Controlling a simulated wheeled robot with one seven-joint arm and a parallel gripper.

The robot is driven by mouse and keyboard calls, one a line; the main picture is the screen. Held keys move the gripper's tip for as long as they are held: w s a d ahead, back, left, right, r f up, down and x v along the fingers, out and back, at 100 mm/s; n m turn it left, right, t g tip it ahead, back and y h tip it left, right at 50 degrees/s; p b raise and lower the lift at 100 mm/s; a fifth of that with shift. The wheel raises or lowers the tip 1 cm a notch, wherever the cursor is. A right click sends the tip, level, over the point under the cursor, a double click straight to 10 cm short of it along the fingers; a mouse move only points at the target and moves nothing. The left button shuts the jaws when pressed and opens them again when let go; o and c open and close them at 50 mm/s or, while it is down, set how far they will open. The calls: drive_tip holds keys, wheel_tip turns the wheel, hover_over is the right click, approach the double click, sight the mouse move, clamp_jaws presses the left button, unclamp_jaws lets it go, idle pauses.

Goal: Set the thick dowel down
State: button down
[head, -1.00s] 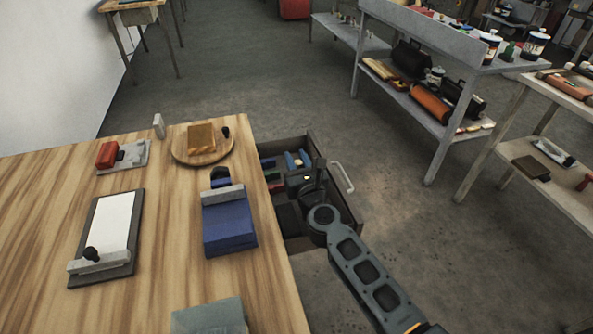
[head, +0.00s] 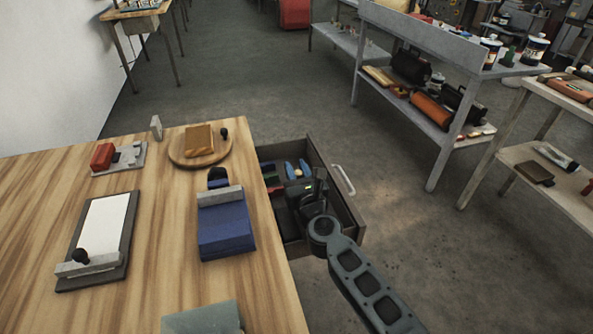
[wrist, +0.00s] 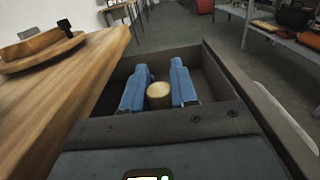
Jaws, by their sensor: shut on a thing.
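The thick dowel (wrist: 159,95) shows in the wrist view as a pale round wooden end between the two blue fingers of my gripper (wrist: 159,92). My gripper is shut on it. In the head view my gripper (head: 297,170) is over or inside the open drawer (head: 349,214) at the right edge of the workbench, with only a small pale part of the dowel showing between the fingers. The wrist view shows the drawer's dark walls (wrist: 218,75) around the fingers. I cannot tell whether the dowel touches the drawer floor.
The wooden workbench (head: 160,240) lies left of the drawer. It carries a blue block (head: 225,230), a round board (head: 217,155) and a clipboard-like plate (head: 107,225). Red and green things lie in the drawer's left part. Grey shelving (head: 435,125) stands beyond open floor.

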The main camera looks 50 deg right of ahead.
drive_tip(key=c, duration=0.9)
unclamp_jaws()
drive_tip(key=shift+s+f, duration=0.1)
drive_tip(key=shift+f, duration=0.35)
drive_tip(key=shift+r+p, duration=0.4)
drive_tip(key=s+a+r+n+t+y+b, duration=0.1)
drive_tip(key=s+a+n+y, duration=0.1)
drive_tip(key=s+a+n, duration=0.9)
drive_tip(key=s+a+r+n+y+b, duration=0.1)
drive_tip(key=s+a+r+n+y, duration=0.1)
drive_tip(key=s+a+n, duration=0.9)
drive_tip(key=shift+s+a+r+n+g+y, duration=0.3)
drive_tip(key=shift+s+r+n+y, duration=0.8)
drive_tip(key=shift+s+n, duration=1.95)
drive_tip(key=shift+s+a+r+n+g+y, duration=0.1)
drive_tip(key=shift+s+a+r+n+y, duration=0.25)
drive_tip(key=shift+s+r+n+y, duration=1.75)
drive_tip(key=shift+s+a+r+n+g+h, duration=0.3)
drive_tip(key=shift+s+n, duration=2.35)
drive_tip(key=shift+n, duration=2.6)
